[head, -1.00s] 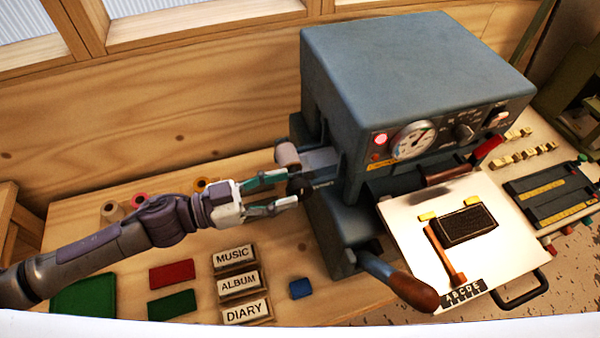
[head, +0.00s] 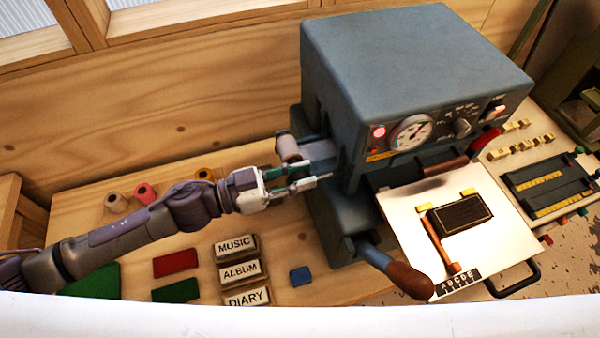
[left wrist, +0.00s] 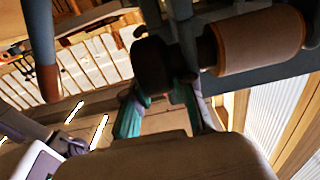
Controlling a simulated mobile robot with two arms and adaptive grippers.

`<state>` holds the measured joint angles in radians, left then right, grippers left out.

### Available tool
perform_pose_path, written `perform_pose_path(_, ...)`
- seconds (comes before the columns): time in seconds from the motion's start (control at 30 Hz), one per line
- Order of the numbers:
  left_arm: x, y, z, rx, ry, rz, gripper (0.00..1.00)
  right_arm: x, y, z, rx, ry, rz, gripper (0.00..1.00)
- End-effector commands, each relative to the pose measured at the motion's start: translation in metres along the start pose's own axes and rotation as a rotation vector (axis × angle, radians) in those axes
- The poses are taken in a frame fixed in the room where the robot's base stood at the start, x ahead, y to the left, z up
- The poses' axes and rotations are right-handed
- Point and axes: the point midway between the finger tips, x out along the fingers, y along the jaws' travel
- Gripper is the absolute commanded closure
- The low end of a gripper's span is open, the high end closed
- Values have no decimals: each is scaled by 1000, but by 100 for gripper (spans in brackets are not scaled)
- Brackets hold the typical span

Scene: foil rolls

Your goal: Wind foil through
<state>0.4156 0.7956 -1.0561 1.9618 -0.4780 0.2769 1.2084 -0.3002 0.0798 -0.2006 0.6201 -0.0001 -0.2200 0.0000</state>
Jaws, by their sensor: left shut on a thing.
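The blue-grey foil machine (head: 410,65) stands on the wooden bench, with a dial on its front. A pale pinkish foil roll (head: 288,147) sits on its left side; it shows large in the left wrist view (left wrist: 262,42). A dark round knob (left wrist: 152,65) is beside that roll's end, at my fingers. My left gripper (head: 312,176) is at the machine's left side, just below the roll, shut on the dark knob. Its teal fingers (left wrist: 158,108) show in the left wrist view. The knob is mostly hidden in the head view. My right gripper is not in view.
Several spare rolls (head: 146,193) stand behind my left arm. Label blocks (head: 238,272) and coloured pieces lie in front of it. A lever with a brown handle (head: 410,280) juts from the machine's front, beside the white plate (head: 400,215).

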Motion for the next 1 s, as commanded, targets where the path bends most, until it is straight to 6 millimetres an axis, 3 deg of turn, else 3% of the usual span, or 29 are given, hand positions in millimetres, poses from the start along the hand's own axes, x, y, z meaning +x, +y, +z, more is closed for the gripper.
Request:
perform_pose_path(0.47, 2, -1, -6, 6, -91, 2, 100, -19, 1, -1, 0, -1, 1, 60)
perform_pose_path(0.7, 4, -2, -6, 13, -232, 2, 100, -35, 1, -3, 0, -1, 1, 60)
perform_pose_path(1.0, 9, -1, -2, 10, -430, 3, 100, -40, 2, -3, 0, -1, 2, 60)
